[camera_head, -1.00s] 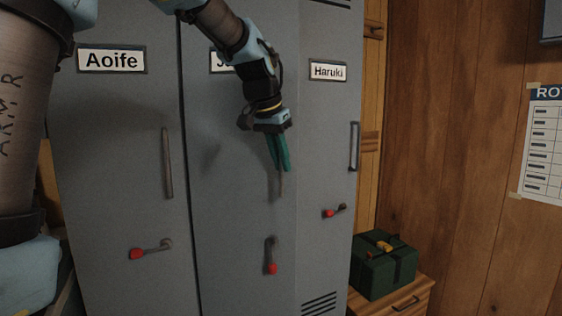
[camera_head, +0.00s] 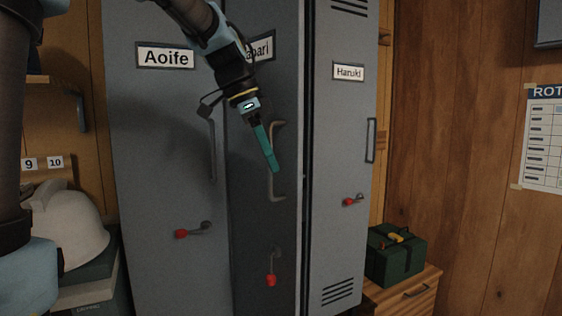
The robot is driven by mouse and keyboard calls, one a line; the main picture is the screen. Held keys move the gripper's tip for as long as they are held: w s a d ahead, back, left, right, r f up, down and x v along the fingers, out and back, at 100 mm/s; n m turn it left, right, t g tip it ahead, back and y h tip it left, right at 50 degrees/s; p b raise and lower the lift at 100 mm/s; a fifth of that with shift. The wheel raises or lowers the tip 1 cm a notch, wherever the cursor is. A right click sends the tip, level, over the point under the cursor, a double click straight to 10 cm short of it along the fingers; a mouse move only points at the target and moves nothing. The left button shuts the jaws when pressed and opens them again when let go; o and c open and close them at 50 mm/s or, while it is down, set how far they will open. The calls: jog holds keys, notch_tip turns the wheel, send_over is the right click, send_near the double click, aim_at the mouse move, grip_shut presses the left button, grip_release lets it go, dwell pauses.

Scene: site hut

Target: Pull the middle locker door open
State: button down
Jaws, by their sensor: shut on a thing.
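The middle locker door (camera_head: 262,222) stands ajar and is darker than its neighbours. Its right edge is swung out, with a dark gap beside the right locker. Its name plate (camera_head: 262,48) is partly hidden by my arm. My gripper (camera_head: 273,168) has its teal fingers shut on the upright door handle (camera_head: 279,196) and hides part of its bar. Below the handle, the red-tipped latch lever (camera_head: 271,268) on this door points down.
The left locker door (camera_head: 160,160), marked Aoife, and the right one (camera_head: 338,150), marked Haruki, look closed. A green toolbox (camera_head: 395,262) sits on a wooden cabinet (camera_head: 420,288) at right. A white helmet (camera_head: 70,228) is at left.

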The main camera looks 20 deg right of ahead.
jog(key=shift+s+a, duration=0.15)
jog(key=shift+a, duration=0.95)
jog(key=c, duration=0.9)
grip_release()
jog(key=b+v, duration=0.1)
jog(key=v, duration=1)
